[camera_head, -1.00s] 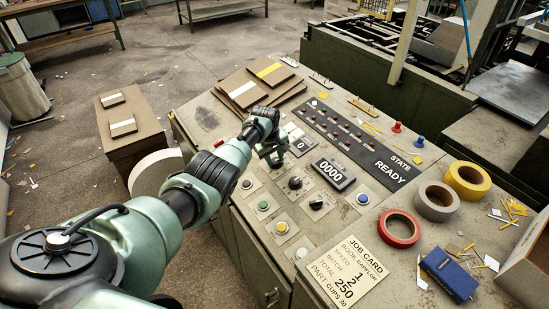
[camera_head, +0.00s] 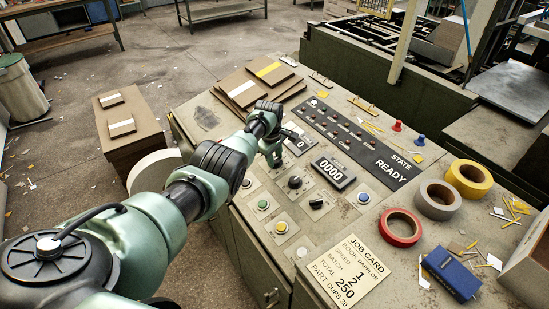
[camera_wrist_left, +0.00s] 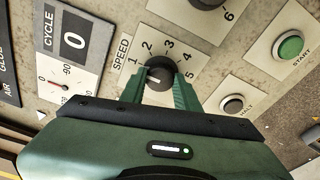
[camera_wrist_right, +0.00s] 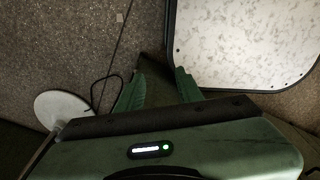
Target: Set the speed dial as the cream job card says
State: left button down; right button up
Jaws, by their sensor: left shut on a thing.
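The black speed dial (camera_wrist_left: 159,74) sits on its cream plate with numbers 1 to 5 in the left wrist view. Its white mark points left, roughly toward the 1 side; the exact setting is hard to read. My right gripper (camera_wrist_right: 160,88) is open and empty in the right wrist view.
Beside the dial are a cycle display (camera_wrist_left: 75,42), a green start button (camera_wrist_left: 290,47) and a halt button (camera_wrist_left: 232,104). Two other black knobs (camera_head: 295,182) (camera_head: 316,202) stand close by. Tape rolls (camera_head: 400,228) and a blue box (camera_head: 451,274) lie to the right.

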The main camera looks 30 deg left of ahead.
pick_arm(q)
jog(key=c, duration=1)
grip_release()
jog(key=shift+c, duration=0.2)
jog(key=shift+r, duration=0.1)
jog(key=shift+r, duration=0.25)
jog(key=p+v, duration=0.3)
jog(key=v, duration=0.4)
jog(key=shift+s, duration=0.15)
